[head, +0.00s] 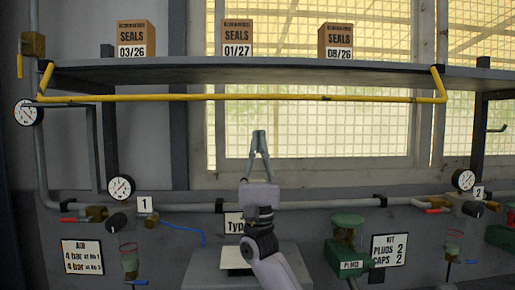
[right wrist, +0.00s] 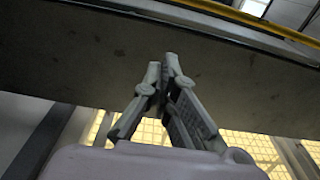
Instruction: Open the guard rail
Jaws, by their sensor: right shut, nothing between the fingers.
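The guard rail is a yellow bar (head: 240,97) with bent ends. It runs along the front of the long grey shelf (head: 290,72), just below the shelf's front edge in the head view. In the right wrist view a stretch of the yellow rail (right wrist: 250,18) crosses the top right corner. My right gripper (head: 258,133) points up in the middle of the head view, its tips below the rail in the picture and not on it. The right wrist view shows its fingertips (right wrist: 167,62) together and empty, with the shelf's underside behind. My left gripper is not in view.
Three SEALS boxes stand on the shelf, marked 03/26 (head: 136,38), 01/27 (head: 237,37) and 08/26 (head: 336,40). Dark shelf brackets (head: 108,145) stand at both sides. A grey pipe with gauges (head: 121,187) and valves runs along the wall below. The space between rail and pipe looks mostly clear.

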